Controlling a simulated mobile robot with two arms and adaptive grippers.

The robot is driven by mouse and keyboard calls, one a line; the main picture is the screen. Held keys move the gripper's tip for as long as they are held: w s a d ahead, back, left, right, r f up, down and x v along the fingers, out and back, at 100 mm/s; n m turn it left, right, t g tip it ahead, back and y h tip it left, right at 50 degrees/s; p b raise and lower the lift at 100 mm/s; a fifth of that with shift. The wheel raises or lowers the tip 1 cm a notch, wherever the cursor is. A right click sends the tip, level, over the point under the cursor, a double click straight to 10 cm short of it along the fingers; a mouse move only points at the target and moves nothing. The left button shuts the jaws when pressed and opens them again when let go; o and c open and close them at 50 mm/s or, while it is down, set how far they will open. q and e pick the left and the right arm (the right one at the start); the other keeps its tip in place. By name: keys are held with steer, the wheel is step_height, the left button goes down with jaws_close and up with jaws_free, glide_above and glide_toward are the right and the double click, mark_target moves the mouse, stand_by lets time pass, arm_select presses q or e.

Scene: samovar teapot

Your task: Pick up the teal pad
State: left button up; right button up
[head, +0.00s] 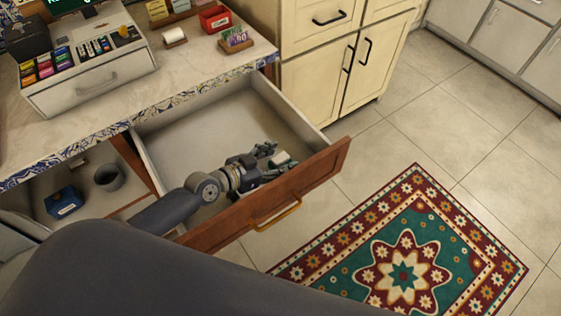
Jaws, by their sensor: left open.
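My left gripper (279,153) reaches into an open wooden drawer (215,125) and is near its front panel. Its fingers are open, with nothing visibly held between them. I cannot make out a teal pad in the drawer; the part under and behind my arm and gripper is hidden. My right gripper is not in view.
A counter (175,72) with a cash register (85,75) is above the drawer. A blue box (63,203) and a grey cup (109,177) sit on a shelf at left. A patterned rug (405,255) lies on the open floor at right.

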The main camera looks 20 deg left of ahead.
arm_select(q)
steer(key=shift+w+d+f, duration=0.2)
steer(key=shift+w+d, duration=0.15)
steer(key=shift+w, duration=0.1)
steer(key=c, duration=1.1)
